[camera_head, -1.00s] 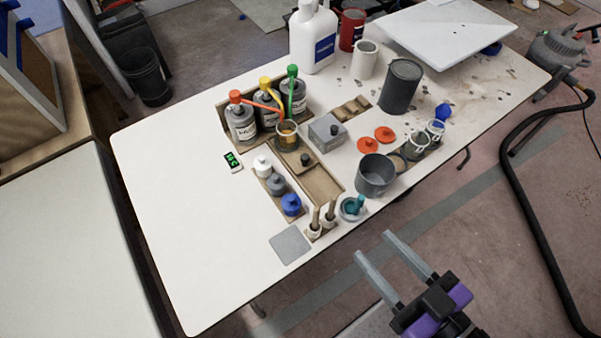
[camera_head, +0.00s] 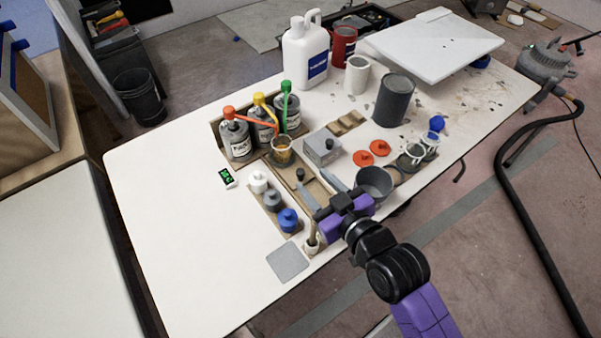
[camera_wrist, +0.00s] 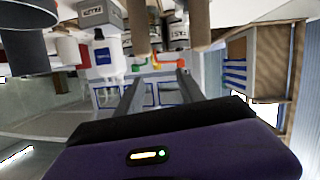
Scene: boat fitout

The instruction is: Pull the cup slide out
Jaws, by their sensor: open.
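The cup slide is a narrow wooden piece in a wooden tray (camera_head: 318,190), with a small dark knob (camera_head: 300,174) on it. A clear cup with amber contents (camera_head: 281,152) stands at its far end, by the bottles. My gripper (camera_head: 314,180) is open over the near part of the tray, its fingers pointing toward the knob. The knob shows just beyond the left fingertip; I cannot tell whether they touch. Both fingers also show in the wrist view (camera_wrist: 159,75) with nothing clearly between them. My gripper hides part of the tray's near end.
Grey bottles with coloured spouts (camera_head: 262,125) stand behind the cup. Small jars (camera_head: 272,200) line the left side. A grey box (camera_head: 322,149) and a grey mug (camera_head: 374,183) are on the right. A brush (camera_head: 313,240) stands near the front.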

